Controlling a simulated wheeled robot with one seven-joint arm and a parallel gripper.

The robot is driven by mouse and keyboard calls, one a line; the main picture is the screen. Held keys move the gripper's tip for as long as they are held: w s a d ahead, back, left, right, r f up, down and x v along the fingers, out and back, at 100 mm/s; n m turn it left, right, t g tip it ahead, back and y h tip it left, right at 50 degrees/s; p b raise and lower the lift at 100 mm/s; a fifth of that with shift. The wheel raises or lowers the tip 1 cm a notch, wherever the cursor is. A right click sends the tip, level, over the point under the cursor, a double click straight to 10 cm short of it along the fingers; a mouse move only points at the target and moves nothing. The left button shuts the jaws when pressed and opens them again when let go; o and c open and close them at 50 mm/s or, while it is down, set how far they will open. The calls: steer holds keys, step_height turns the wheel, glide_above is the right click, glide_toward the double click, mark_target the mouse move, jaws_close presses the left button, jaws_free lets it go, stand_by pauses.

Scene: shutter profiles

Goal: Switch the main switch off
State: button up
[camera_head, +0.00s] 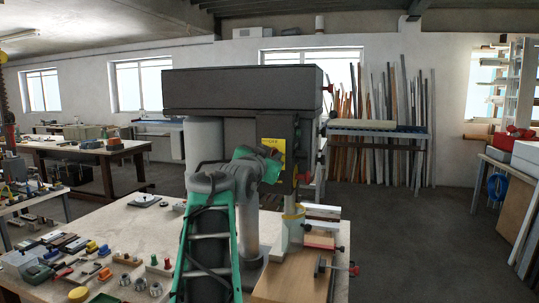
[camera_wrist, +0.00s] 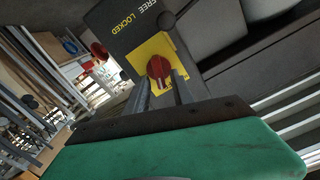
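The main switch is a red rotary knob (camera_wrist: 159,67) on a yellow plate (camera_wrist: 142,52), set on the dark housing of a large machine (camera_head: 240,90). Part of the yellow plate shows in the head view (camera_head: 274,144); the knob cannot be made out there. In the wrist view my gripper (camera_wrist: 161,80) points at the knob with its two grey fingers apart. The fingertips are by the knob's lower left and lower right, with nothing seen clamped. Whether they touch it, I cannot tell. In the head view my arm hides the fingers.
The words FREE and LOCKED (camera_wrist: 136,20) stand on the dark panel by the plate. The machine stands on a workbench (camera_head: 120,222) with several small tools and parts at its left. Floor at right is clear.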

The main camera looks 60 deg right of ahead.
jaws_close()
stand_by(0.3)
steer(key=n+b, duration=0.2)
steer(key=n, duration=0.2)
steer(key=shift+w, duration=0.2)
steer(key=shift+o, duration=0.7)
jaws_free()
